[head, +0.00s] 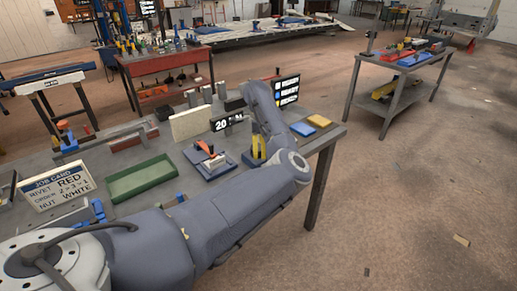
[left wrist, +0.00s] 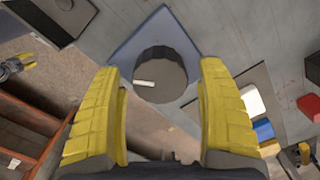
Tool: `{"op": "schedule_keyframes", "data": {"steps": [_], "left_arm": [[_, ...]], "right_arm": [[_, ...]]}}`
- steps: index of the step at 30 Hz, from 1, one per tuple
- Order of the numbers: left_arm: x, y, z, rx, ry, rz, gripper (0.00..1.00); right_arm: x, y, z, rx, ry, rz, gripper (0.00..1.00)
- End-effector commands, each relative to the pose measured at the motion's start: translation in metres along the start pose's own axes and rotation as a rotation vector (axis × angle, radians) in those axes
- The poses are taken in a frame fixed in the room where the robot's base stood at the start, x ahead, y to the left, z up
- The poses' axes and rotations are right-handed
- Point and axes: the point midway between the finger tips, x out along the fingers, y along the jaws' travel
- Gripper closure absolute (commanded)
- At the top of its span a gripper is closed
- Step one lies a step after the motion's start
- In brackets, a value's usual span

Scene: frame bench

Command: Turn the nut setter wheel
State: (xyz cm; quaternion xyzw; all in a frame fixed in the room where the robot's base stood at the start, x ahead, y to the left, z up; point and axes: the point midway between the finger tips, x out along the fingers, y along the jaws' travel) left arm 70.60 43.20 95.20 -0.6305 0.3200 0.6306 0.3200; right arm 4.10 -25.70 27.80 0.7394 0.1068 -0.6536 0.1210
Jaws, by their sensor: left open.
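My left gripper (head: 258,146) hangs at the end of my grey arm over the right part of the bench. In the left wrist view its two yellow fingers (left wrist: 163,110) stand wide apart with nothing between them.
An orange-handled device on a blue base (head: 208,163) stands left of my gripper. Open floor lies right of the bench.

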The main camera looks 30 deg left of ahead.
Motion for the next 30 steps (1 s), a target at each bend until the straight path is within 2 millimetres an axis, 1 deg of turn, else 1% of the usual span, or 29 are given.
{"op": "schedule_keyframes", "data": {"steps": [1,2,15,23,26,30], "left_arm": [[-0.0001,0.0000,0.0000,0.000,0.000,0.000,0.28],[-0.0002,0.0000,0.0000,0.000,0.000,0.000,0.32],[-0.0003,0.0000,-0.0003,0.000,0.001,0.000,0.83],[-0.0003,0.0002,-0.0009,0.006,0.002,0.000,0.84],[-0.0005,0.0003,-0.0013,0.050,0.003,0.000,0.84],[-0.0007,0.0007,-0.0019,0.174,0.004,0.000,0.84]], "right_arm": [[0.0000,-0.0002,-0.0001,0.000,0.000,0.000,0.56],[0.0000,-0.0002,-0.0001,0.000,0.000,0.000,0.56],[0.0000,-0.0003,-0.0001,0.000,0.000,0.000,0.56],[0.0000,-0.0004,-0.0001,0.000,0.000,0.000,0.56],[0.0000,-0.0003,0.0000,0.000,0.000,0.000,0.56],[0.0000,-0.0004,0.0000,0.000,0.000,0.000,0.56]]}}
